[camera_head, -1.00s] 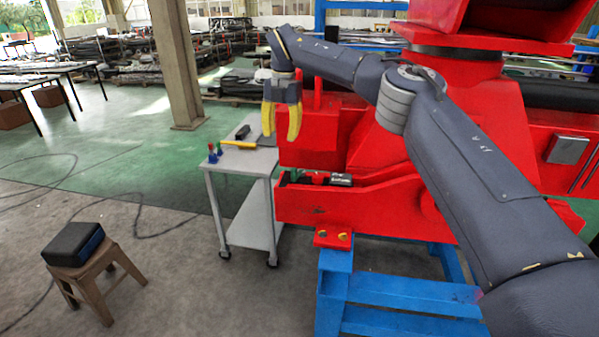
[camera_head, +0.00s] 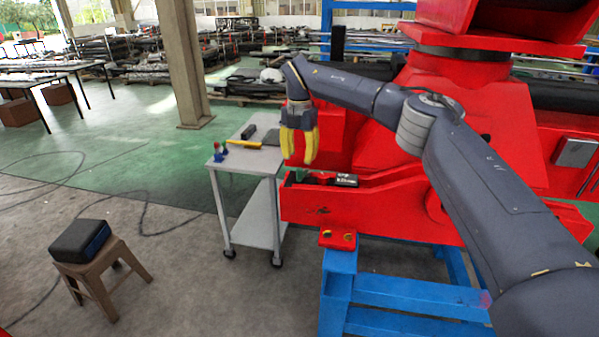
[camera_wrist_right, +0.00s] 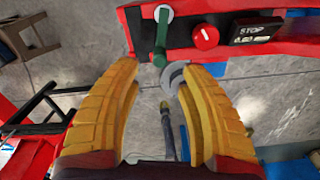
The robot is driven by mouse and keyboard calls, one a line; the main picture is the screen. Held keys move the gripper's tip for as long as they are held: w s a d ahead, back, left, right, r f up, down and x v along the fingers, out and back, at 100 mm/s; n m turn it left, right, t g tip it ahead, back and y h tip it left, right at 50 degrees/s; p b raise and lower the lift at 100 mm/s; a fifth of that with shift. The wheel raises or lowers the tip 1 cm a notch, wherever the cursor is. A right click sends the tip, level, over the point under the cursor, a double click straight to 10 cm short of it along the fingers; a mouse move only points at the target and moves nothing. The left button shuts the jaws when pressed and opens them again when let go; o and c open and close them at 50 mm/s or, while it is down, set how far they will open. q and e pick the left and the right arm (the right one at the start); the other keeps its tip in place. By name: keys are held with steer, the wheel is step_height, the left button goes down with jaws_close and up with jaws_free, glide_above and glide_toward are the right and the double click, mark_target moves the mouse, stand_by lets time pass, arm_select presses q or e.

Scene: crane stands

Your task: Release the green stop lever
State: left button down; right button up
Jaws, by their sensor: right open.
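The green stop lever (camera_wrist_right: 161,36) stands on a red beam at the top of the right wrist view, with a pale round end at its top. In the head view only a small green part of it (camera_head: 301,174) shows below the fingers. My right gripper (camera_wrist_right: 158,72) has its yellow fingers open and empty. The lever's lower end lies just beyond the gap between the fingertips, apart from both. In the head view the right gripper (camera_head: 299,158) points down above the beam's left end. My left gripper is out of view.
A red knob (camera_wrist_right: 205,37) and a black STOP box (camera_wrist_right: 256,29) sit right of the lever on the red beam (camera_head: 385,210). A grey cart (camera_head: 250,201) with tools stands to the left. A stool (camera_head: 98,275) stands farther left on open floor.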

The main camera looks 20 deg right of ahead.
mark_target(299, 168)
steer(key=shift+f, duration=3.1)
jaws_close()
